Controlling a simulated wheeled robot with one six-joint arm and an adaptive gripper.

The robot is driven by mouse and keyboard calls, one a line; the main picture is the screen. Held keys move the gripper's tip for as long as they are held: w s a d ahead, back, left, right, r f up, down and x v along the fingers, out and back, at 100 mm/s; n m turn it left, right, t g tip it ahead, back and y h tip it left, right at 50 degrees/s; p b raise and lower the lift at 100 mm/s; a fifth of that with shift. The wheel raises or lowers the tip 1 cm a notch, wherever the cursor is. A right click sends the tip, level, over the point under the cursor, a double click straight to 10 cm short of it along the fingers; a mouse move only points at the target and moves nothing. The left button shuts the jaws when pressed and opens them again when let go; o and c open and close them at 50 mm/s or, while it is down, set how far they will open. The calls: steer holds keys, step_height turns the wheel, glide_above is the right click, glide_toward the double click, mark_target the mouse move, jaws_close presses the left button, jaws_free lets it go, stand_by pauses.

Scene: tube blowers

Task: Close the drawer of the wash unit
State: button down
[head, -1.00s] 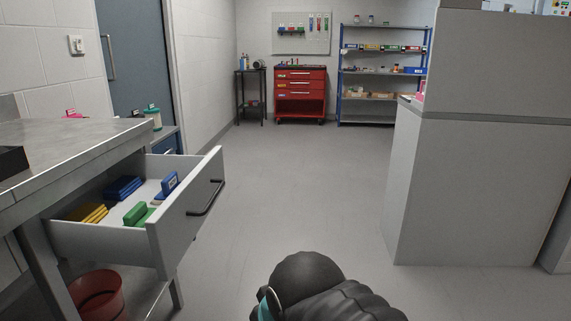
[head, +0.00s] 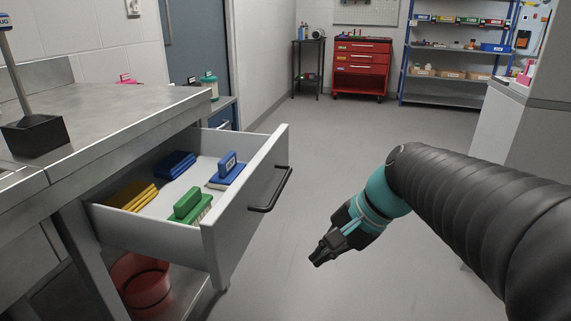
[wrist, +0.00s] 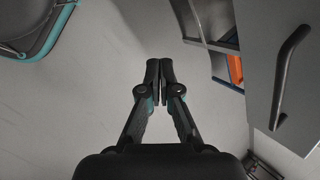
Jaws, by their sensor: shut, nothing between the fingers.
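The drawer (head: 222,238) of the wash unit (head: 110,118) stands pulled out, its grey front facing right. Its black bar handle (head: 271,190) is on that front, and shows in the wrist view (wrist: 286,75) at the right. Inside lie green, blue and yellow brushes or blocks. My gripper (head: 318,258) is shut and empty, pointing down and left, in front of the drawer front and to the right of the handle, apart from it. In the wrist view my shut fingertips (wrist: 160,65) are in the middle, with floor beyond them.
A red bucket (head: 142,285) stands under the wash unit. A black box (head: 36,135) sits on its steel top. A red tool cabinet (head: 361,68) and a shelf rack (head: 455,95) stand at the back. The floor between is clear.

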steer(key=w+d+r+m+y+b, duration=0.1)
steer(key=w+r+m+y+b, duration=0.1)
steer(key=w+m+y, duration=0.75)
steer(key=m+t+y+b, duration=0.1)
steer(key=m+t+y, duration=0.1)
steer(key=m+t, duration=0.15)
glide_toward(280, 160)
steer(key=shift+h, duration=0.25)
steer(key=b+x, duration=0.1)
steer(key=x, duration=0.5)
steer(key=shift+w+a+r, duration=0.1)
steer(key=shift+w+a, duration=0.1)
steer(key=shift+a, duration=0.15)
steer(key=shift+w+a, duration=0.1)
steer(key=shift+a, duration=0.05)
steer(key=shift+a, duration=0.1)
